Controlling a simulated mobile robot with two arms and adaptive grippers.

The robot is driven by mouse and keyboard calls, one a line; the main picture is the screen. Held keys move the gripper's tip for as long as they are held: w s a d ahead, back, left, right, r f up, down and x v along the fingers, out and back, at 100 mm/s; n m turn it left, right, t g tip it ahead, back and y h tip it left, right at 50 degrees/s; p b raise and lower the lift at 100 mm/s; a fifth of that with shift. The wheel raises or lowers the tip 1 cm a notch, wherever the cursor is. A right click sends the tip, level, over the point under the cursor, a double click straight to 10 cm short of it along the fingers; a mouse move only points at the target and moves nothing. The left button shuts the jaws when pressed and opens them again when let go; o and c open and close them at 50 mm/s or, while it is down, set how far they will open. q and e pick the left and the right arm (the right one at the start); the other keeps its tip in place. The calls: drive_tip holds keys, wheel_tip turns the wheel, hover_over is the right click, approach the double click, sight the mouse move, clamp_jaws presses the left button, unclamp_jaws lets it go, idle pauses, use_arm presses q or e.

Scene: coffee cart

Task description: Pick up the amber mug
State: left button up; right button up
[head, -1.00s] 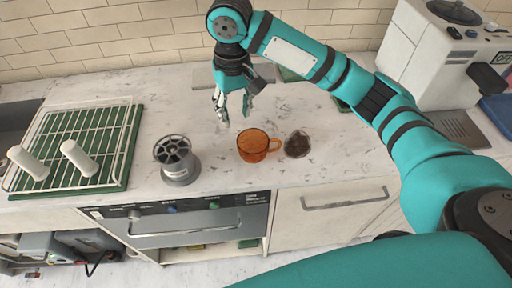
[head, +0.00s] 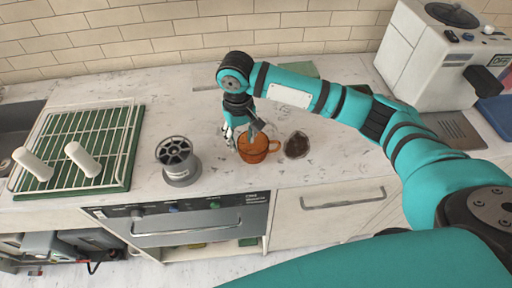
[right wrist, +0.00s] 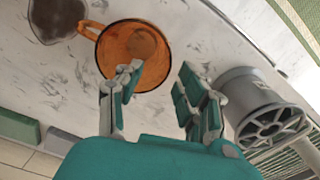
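The amber mug (head: 256,152) is see-through orange and stands upright on the marbled counter, its handle toward the right. It also shows in the right wrist view (right wrist: 141,47), with its handle at the upper left there. My right gripper (head: 243,137) is at the mug's back left side, partly in front of or over its rim. In the right wrist view my right gripper (right wrist: 160,80) is open, with one finger overlapping the mug and the other beside it. I cannot tell whether a finger touches the mug. My left gripper is not in view.
A dark round item (head: 297,145) sits just right of the mug. A grey cylinder (head: 178,163) stands to its left. A drying rack (head: 83,130) is farther left; a white machine (head: 440,50) stands at the back right.

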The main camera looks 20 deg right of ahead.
sight(259, 149)
drive_tip(key=f, duration=0.2)
drive_tip(key=f+p, duration=0.1)
drive_tip(key=f, duration=0.1)
drive_tip(key=shift+s+a+f, duration=0.1)
drive_tip(key=shift+a+f, duration=0.1)
drive_tip(key=shift+f, duration=0.2)
clamp_jaws()
